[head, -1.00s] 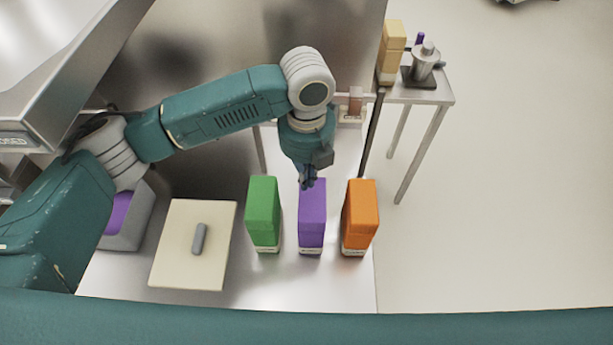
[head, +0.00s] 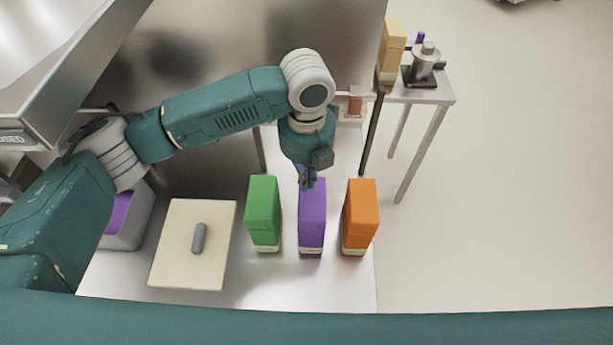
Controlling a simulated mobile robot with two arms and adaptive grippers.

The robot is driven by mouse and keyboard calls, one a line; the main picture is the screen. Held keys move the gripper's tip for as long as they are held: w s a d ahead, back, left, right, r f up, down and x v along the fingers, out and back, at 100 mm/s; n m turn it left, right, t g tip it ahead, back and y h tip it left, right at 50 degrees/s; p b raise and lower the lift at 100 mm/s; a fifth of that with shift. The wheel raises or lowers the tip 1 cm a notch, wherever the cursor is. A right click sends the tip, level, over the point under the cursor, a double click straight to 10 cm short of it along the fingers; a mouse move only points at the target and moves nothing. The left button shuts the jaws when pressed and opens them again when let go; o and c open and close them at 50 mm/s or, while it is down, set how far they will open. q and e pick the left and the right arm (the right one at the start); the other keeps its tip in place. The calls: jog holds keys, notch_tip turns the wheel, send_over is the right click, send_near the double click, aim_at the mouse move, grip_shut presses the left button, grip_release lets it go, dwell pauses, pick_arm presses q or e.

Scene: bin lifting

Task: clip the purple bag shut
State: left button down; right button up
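The purple bag (head: 312,220) stands upright on the steel table, between a green bag (head: 263,214) and an orange bag (head: 360,217). My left gripper (head: 307,180) points down at the top back edge of the purple bag. Its fingers are small and dark, and I cannot tell whether they are open, shut or holding a clip. A grey cylindrical piece (head: 199,238), which may be a clip, lies on the cream board (head: 171,265). My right gripper is not in view.
A grey bin with purple inside (head: 128,222) stands left of the board. A side table (head: 436,97) at the back right holds a tan bag (head: 391,50) and a metal grinder-like device (head: 425,62). Bare table (head: 300,285) lies in front of the bags.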

aim_at(306, 195)
pick_arm(q)
jog(key=shift+f+b, duration=0.8)
jog(key=shift+f, duration=1)
jog(key=shift+f, duration=0.1)
jog(key=shift+r+p, duration=1.25)
jog(key=shift+r, duration=0.05)
jog(key=shift+r+p, duration=0.45)
jog(key=shift+r, duration=1.8)
